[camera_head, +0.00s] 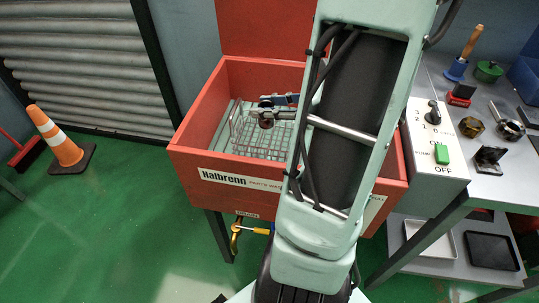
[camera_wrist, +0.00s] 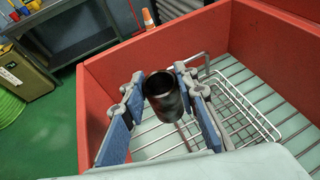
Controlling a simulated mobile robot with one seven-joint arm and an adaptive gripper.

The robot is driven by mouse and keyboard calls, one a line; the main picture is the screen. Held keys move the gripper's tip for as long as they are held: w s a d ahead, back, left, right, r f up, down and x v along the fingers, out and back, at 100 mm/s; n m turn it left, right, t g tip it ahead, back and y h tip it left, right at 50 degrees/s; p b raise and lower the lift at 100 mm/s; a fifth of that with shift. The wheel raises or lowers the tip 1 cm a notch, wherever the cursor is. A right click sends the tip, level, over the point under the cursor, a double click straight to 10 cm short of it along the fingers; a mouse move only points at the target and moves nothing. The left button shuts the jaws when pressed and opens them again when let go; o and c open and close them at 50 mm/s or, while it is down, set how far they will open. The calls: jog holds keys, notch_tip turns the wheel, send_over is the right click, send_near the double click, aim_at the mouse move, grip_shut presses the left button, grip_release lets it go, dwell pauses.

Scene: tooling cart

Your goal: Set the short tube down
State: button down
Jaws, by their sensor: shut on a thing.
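The short tube (camera_wrist: 165,98) is a dark, hollow cylinder. In the wrist view its open end faces up toward the camera, and it sits between the blue-padded fingers of my gripper (camera_wrist: 158,88). My gripper is shut on it. In the head view my gripper (camera_head: 277,103) is inside the red parts-washer tub (camera_head: 205,105), over the wire basket (camera_head: 240,147). The tube is small and dark there. The wire basket (camera_wrist: 232,92) and the slatted floor lie below and right of the tube in the wrist view. Whether the tube's lower end touches anything cannot be told.
The tub's red walls (camera_wrist: 110,80) stand close around my gripper. A control box (camera_head: 435,140) with a green switch stands right of the tub, beside a bench (camera_head: 500,185) with several small items. An orange cone (camera_head: 57,140) stands on the floor at the left.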

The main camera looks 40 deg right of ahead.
jog(key=s+d+f+m+h+b, duration=0.2)
jog(key=s+d+b, duration=0.1)
jog(key=s+b, duration=0.15)
jog(key=b, duration=0.5)
send_over(260, 140)
jog(key=shift+t, duration=0.4)
jog(key=f, duration=0.9)
jog(key=shift+s+f, duration=0.15)
jog(key=shift+s, duration=0.25)
jog(key=shift+w+f, duration=0.1)
jog(key=shift+f, duration=0.1)
jog(key=shift+w+f+b, duration=0.15)
jog(key=shift+f+b, duration=0.3)
jog(key=shift+f, duration=0.4)
jog(key=shift+w+f+b, duration=0.1)
jog(key=shift+f+b, duration=0.35)
jog(key=shift+f, duration=0.4)
jog(key=shift+f, duration=0.1)
jog(key=shift+f, duration=0.15)
jog(key=c, duration=1.5)
grip_release()
